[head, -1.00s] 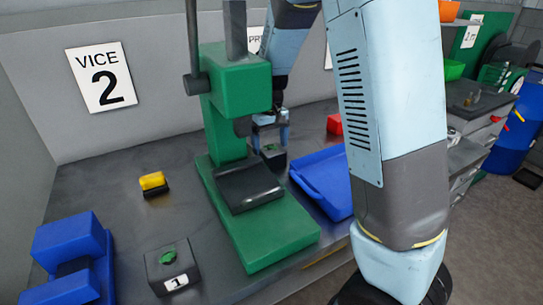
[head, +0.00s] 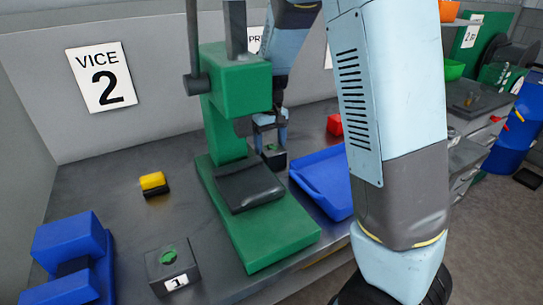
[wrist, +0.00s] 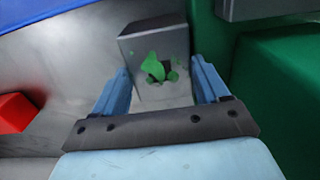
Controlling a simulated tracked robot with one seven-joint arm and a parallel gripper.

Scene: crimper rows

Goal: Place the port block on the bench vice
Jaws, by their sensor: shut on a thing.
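A dark grey block with a green patch on its face, which looks like the port block (head: 274,159), is behind and right of the green press. It also shows in the wrist view (wrist: 155,50). My gripper (head: 269,146) is shut on it, with the blue fingers on either side in the wrist view. I cannot tell whether the block touches the bench. A similar grey block (head: 172,270) with a green mark and a label "1" stands at the front. The blue bench vice (head: 70,242) is at the far left, partly cut off by the frame edge.
The green press (head: 240,80) stands between my gripper and the vice. A blue tray (head: 325,185) lies right of the press, and a red block (head: 334,124) is behind it. A yellow and black item (head: 154,183) lies left of the press, with bare bench around it.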

